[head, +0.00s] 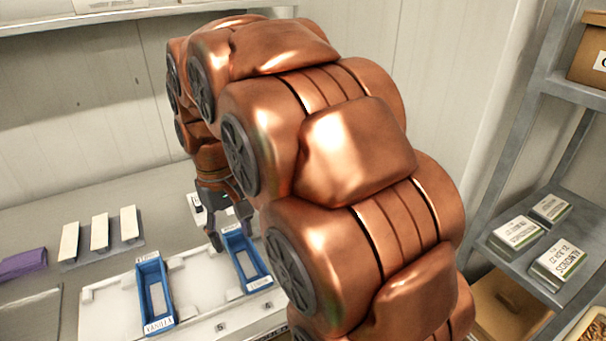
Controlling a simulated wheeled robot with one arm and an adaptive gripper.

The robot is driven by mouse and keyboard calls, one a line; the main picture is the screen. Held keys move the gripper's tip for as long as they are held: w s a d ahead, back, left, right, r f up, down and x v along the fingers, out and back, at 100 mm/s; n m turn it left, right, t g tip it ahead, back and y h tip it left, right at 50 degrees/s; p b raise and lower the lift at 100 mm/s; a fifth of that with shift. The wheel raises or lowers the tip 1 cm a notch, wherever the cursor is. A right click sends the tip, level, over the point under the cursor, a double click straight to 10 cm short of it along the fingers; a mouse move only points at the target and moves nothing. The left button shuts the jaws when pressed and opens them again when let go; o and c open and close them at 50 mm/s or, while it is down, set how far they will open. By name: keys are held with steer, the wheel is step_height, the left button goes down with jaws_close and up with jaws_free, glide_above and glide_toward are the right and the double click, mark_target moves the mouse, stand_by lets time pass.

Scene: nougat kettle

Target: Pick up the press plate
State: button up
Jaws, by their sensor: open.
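My gripper (229,228) is open and points down over the back of the worktop, just behind a blue tray (246,259). One dark finger hangs left of that tray and the other is near its back end. A white piece with a dark mark (197,203) shows beside the gripper, partly hidden by it. I cannot tell for certain which thing is the press plate, and nothing is clearly seen between the fingers. My copper arm covers the right part of the worktop.
A second blue tray (154,294), labelled vanilla, stands on the pale board (195,280). A metal shelf (560,272) with labelled packs stands at right.

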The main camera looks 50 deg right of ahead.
steer(key=w+d+m+t, duration=0.1)
steer(key=w+d, duration=1.7)
steer(key=d, duration=0.2)
steer(key=shift+m+t+h, duration=0.3)
steer(key=shift+m+t, duration=0.2)
steer(key=shift+t, duration=0.2)
steer(key=d+f, duration=0.2)
steer(key=d, duration=0.5)
steer(key=w+d+f, duration=0.1)
steer(key=d+f, duration=0.1)
steer(key=d, duration=0.5)
steer(key=w+d+f, duration=0.1)
steer(key=d+f, duration=0.2)
steer(key=d, duration=0.4)
steer(key=shift+d+f+p, duration=0.1)
steer(key=shift+d+p, duration=0.05)
steer(key=shift+p, duration=0.15)
steer(key=shift+w+d+f+p, duration=0.1)
steer(key=shift+f+p, duration=0.25)
steer(key=shift+f, duration=0.95)
steer(key=shift+w+d+f+p, duration=0.15)
steer(key=shift+f+p, duration=0.25)
steer(key=shift+f, duration=0.85)
steer(key=shift+w+d+f+p, duration=0.1)
steer(key=shift+f+p, duration=0.25)
steer(key=shift+f, duration=0.95)
jaws_close()
